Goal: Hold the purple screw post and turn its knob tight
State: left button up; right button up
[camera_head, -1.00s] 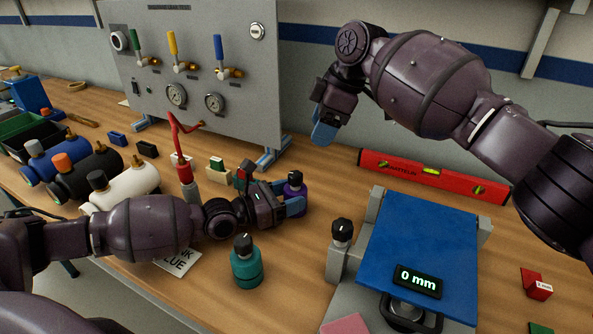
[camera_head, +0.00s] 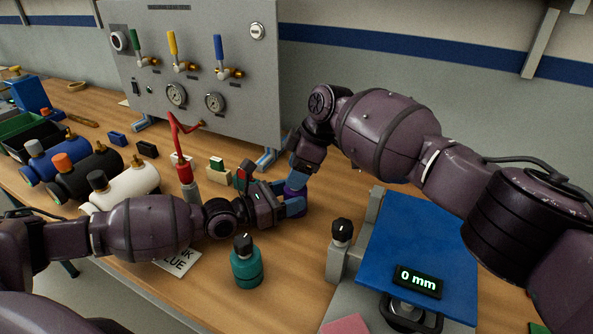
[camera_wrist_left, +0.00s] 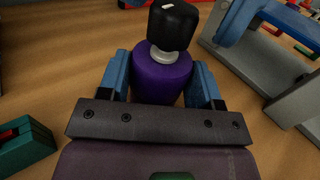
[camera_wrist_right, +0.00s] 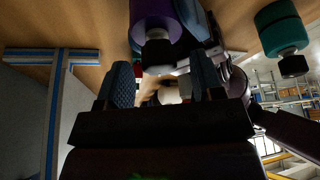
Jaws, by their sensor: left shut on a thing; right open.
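The purple screw post (camera_head: 295,191) stands on the wooden table, mostly hidden behind my grippers in the head view. In the left wrist view the post (camera_wrist_left: 160,76) is upright between the blue fingers of my left gripper (camera_wrist_left: 160,82), which is shut on its body. Its black knob (camera_wrist_left: 173,24) sits on a pale neck above the fingers. My left gripper (camera_head: 290,207) comes from the left. My right gripper (camera_head: 302,172) is open, just above the post. In the right wrist view the knob (camera_wrist_right: 157,51) lies ahead of the open fingers (camera_wrist_right: 164,86); I see no contact.
A teal post (camera_head: 246,268) with a black knob stands in front of my left gripper. A blue plate device (camera_head: 420,240) reading 0 mm is to the right. The gauge panel (camera_head: 200,60) stands behind. White, black and blue cylinders (camera_head: 125,184) lie at left.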

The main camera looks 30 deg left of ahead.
jog(key=shift+a+f, duration=0.1)
jog(key=shift+f, duration=0.15)
jog(key=c, duration=0.9)
jog(key=shift+c, duration=0.2)
jog(key=shift+s+m, duration=0.1)
jog(key=shift+m, duration=0.2)
jog(key=shift+m+t, duration=0.6)
jog(key=shift+m, duration=0.75)
jog(key=shift+m+t, duration=0.6)
jog(key=shift+m, duration=0.75)
